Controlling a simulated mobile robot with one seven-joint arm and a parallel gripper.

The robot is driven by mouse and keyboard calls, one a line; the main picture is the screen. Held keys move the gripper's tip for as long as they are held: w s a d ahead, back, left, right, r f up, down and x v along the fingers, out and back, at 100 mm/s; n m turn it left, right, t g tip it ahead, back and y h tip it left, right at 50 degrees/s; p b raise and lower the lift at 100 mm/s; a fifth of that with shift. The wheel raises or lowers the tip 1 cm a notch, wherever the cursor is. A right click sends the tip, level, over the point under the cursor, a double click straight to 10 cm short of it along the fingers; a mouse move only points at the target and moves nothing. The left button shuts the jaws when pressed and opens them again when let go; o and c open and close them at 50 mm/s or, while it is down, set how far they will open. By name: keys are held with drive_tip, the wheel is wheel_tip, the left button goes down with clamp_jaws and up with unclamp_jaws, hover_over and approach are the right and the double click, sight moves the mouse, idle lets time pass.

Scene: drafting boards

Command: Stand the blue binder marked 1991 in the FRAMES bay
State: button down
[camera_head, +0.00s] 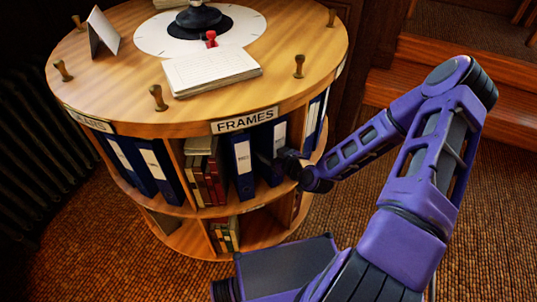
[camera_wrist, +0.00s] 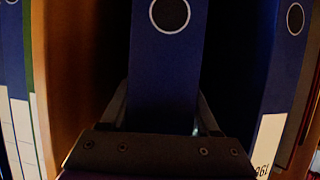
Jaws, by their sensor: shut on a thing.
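A blue binder (camera_head: 271,140) stands upright at the right side of the bay under the FRAMES sign (camera_head: 245,120). My gripper (camera_head: 283,161) is shut on its spine. In the wrist view the held binder (camera_wrist: 165,75) lies between my fingers, with a round hole in its spine. Its label is hidden, so I cannot read 1991. Another blue binder (camera_head: 241,165) with a white label stands to its left in the head view, apart by a dark gap. It is at the right edge of the wrist view (camera_wrist: 283,85), its digits only partly legible.
Red and tan books (camera_head: 203,170) fill the bay's left. A wooden divider (camera_wrist: 65,70) is close beside the held binder. More blue binders (camera_head: 140,165) stand under the left sign. Brass knobs (camera_head: 158,98) ring the round top.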

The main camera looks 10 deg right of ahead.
drive_tip(key=shift+w+f, duration=0.1)
drive_tip(key=shift+f, duration=0.55)
drive_tip(key=shift+f, duration=0.15)
drive_tip(key=shift+c, duration=0.6)
unclamp_jaws()
drive_tip(key=p+v, duration=0.1)
drive_tip(key=v, duration=1.1)
